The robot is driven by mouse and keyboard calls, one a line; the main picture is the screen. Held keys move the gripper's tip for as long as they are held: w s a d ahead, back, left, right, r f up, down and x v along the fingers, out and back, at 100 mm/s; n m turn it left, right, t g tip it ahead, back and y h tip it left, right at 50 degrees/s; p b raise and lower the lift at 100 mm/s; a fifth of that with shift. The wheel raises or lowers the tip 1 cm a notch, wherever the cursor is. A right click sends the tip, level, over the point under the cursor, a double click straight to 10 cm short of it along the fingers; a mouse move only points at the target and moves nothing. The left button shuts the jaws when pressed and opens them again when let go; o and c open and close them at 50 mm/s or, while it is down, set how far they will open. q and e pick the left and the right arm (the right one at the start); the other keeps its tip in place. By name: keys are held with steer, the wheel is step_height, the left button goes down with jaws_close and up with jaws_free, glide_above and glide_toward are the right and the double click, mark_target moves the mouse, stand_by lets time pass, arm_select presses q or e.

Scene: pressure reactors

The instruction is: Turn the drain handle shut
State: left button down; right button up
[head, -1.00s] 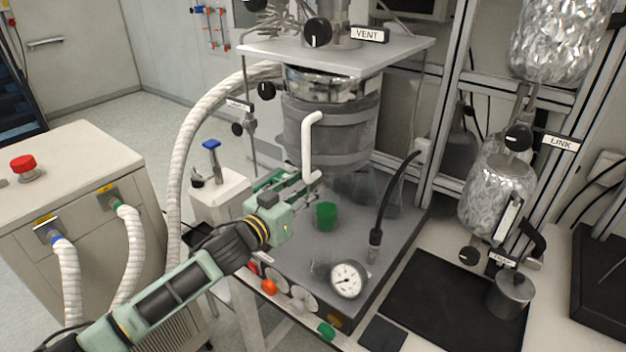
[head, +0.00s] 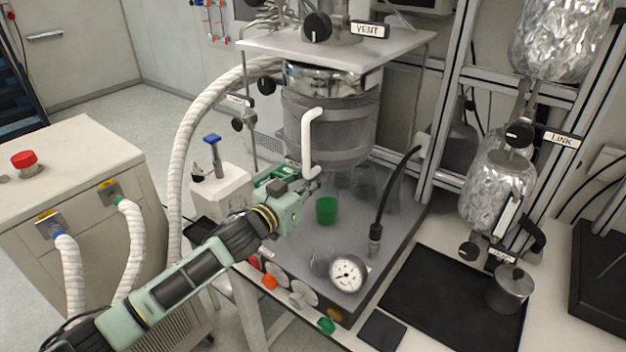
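A white bent handle (head: 308,140) stands at the front of the grey-jacketed reactor vessel (head: 350,125); it looks like the drain handle, though no label on it can be read. My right gripper is not in view.
A green cup (head: 326,210) stands on the grey base right of my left gripper. A round gauge (head: 347,273) and a black cable (head: 388,205) are nearby. A metal plate (head: 330,52) overhangs the vessel. A black mat (head: 440,300) lies at right.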

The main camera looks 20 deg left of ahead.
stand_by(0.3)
arm_select(q)
steer(key=shift+m, duration=1.5)
steer(key=m, duration=0.5)
steer(key=shift+d+p, duration=0.2)
steer(key=shift+p, duration=0.2)
steer(key=m, duration=0.5)
steer(key=shift+s+f, duration=0.1)
steer(key=shift+f, duration=0.1)
steer(key=m, duration=0.4)
steer(key=shift+d+f+m, duration=0.1)
steer(key=shift+f+m, duration=0.05)
steer(key=shift+m, duration=0.25)
steer(key=shift+f, duration=0.1)
